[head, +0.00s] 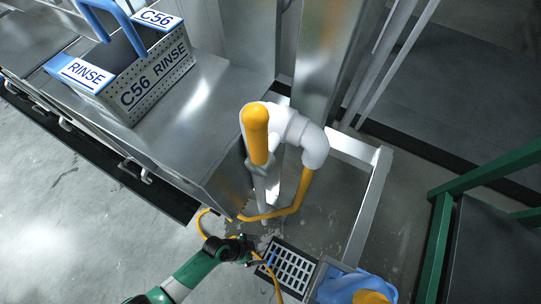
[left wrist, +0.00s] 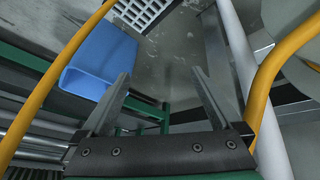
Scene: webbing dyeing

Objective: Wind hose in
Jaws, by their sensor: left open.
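The yellow hose (head: 303,190) hangs from a white pipe fitting (head: 312,145) beside a steel column and runs low to the left. More yellow hose loops by my left gripper (head: 258,258) and drops past the floor grate. My left gripper is low, near the grate. In the left wrist view, its two fingers (left wrist: 162,95) are apart with nothing between them. Yellow hose passes on the left (left wrist: 62,72) and right (left wrist: 264,90) of the fingers. A thick yellow handle-like part (head: 256,130) stands at the fitting. My right gripper is not in view.
A perforated RINSE basket (head: 150,85) stands on a steel bench (head: 205,110). A floor grate (head: 291,267) lies near a blue container (head: 345,285), which also shows in the left wrist view (left wrist: 98,58). A green frame (head: 440,215) stands right. Open floor lies left.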

